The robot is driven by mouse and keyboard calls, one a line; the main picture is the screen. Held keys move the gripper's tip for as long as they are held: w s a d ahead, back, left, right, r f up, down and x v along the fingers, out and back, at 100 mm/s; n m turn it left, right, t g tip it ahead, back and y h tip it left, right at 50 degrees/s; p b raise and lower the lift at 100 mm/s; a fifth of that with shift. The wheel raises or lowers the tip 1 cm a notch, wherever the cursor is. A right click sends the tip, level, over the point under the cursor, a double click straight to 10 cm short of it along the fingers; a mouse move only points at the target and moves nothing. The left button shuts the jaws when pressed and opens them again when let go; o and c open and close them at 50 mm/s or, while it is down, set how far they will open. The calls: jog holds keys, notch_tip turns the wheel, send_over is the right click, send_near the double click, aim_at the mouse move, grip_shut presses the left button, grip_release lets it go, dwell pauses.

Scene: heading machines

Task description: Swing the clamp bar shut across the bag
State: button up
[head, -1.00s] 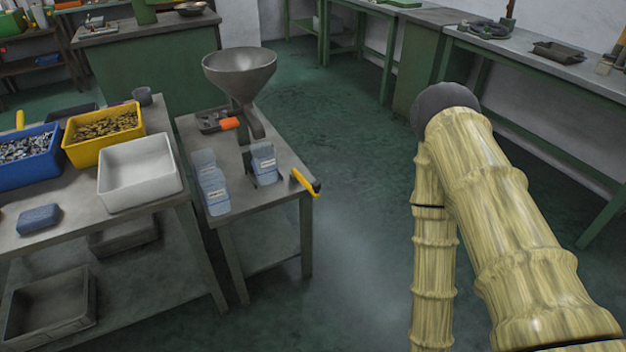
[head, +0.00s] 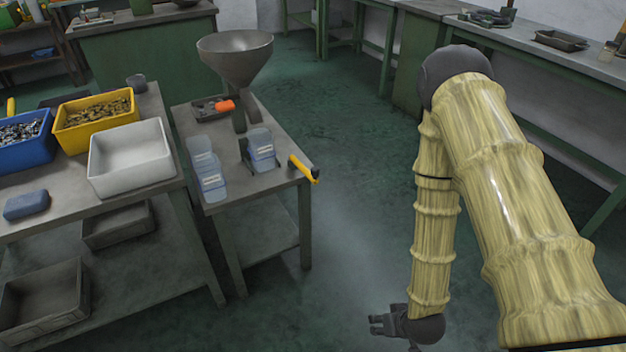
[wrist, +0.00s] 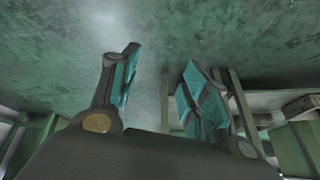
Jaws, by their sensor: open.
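A bar with a yellow handle and a dark end (head: 304,169) sticks out at the right edge of the small table (head: 262,188); it looks like the clamp bar. A clear bluish bag with a pale label (head: 261,150) stands beside it under the funnel (head: 236,60). The bar's handle points away from the bag, to the right. My gripper (head: 378,325) hangs low over the floor, right of the small table and well apart from the bar. In the wrist view its two fingers (wrist: 160,85) are spread, with nothing between them.
More filled bags (head: 207,170) stand left on the small table. A tray with an orange-handled tool (head: 212,108) lies behind. A bench with yellow (head: 95,120), blue and white bins (head: 130,160) adjoins on the left. The floor (head: 350,220) between table and arm is clear.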

jog(key=w+a+r+n+t+y+b, duration=0.1)
jog(key=w+a+t+y+b, duration=0.15)
jog(key=w, duration=0.95)
jog(key=n+t+y+b, duration=0.3)
jog(key=n+y+b, duration=0.7)
jog(key=y+b, duration=0.15)
send_near(315, 171)
jog(key=shift+g+h, duration=0.25)
jog(key=shift+h, duration=0.05)
jog(key=b+x, duration=0.1)
jog(key=x, duration=0.2)
jog(key=b+x, duration=0.1)
jog(key=x, duration=0.3)
jog(key=w+b+x, duration=0.1)
jog(key=x, duration=0.2)
jog(key=shift+w+f, duration=0.1)
jog(key=shift+c, duration=0.4)
grip_shut()
